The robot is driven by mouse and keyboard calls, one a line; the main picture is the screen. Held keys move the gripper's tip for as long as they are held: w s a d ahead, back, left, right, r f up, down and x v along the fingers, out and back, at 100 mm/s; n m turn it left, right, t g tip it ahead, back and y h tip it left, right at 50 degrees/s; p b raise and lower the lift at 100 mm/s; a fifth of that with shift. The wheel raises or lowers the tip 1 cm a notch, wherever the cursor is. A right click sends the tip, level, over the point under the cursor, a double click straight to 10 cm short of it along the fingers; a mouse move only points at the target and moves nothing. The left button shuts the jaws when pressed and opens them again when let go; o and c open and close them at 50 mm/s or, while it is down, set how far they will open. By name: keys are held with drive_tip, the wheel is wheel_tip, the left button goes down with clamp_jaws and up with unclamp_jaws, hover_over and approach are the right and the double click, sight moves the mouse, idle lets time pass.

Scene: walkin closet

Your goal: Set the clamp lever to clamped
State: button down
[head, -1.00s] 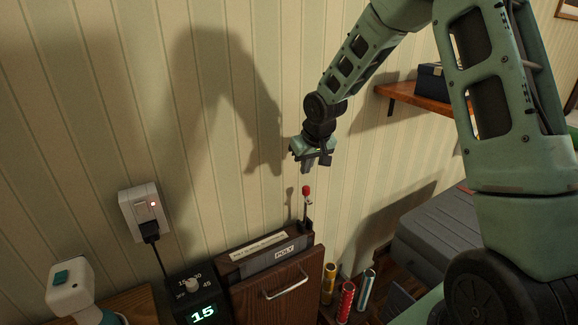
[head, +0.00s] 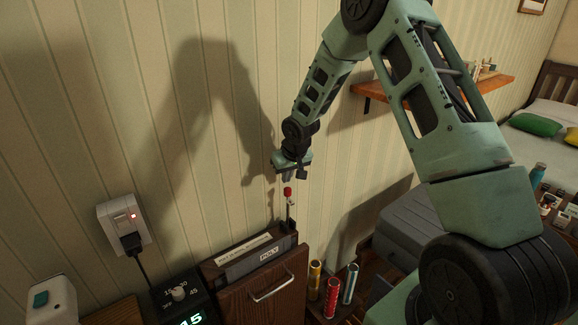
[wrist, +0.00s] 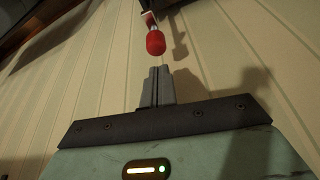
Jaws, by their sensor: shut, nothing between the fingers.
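The clamp lever (head: 288,198) is a thin upright metal rod with a red knob at its top. It stands at the right end of a dark trouser-press-like unit (head: 255,254) with a "POLY" label, against the striped wall. My gripper (head: 287,178) is shut and empty, pointing down just above the red knob in the head view. In the wrist view the shut fingers (wrist: 157,82) point toward the red knob (wrist: 155,42), with a small gap between them. The lever's base is partly hidden in the head view.
A timer box (head: 182,295) and a wall socket with a plug (head: 125,222) are at left. Red, yellow and silver cylinders (head: 331,298) stand right of the wooden panel (head: 265,297). A grey case (head: 405,228) and a wall shelf (head: 430,92) lie further right.

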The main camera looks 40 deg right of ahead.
drive_tip(key=shift+p+x, duration=0.35)
drive_tip(key=shift+x, duration=1.45)
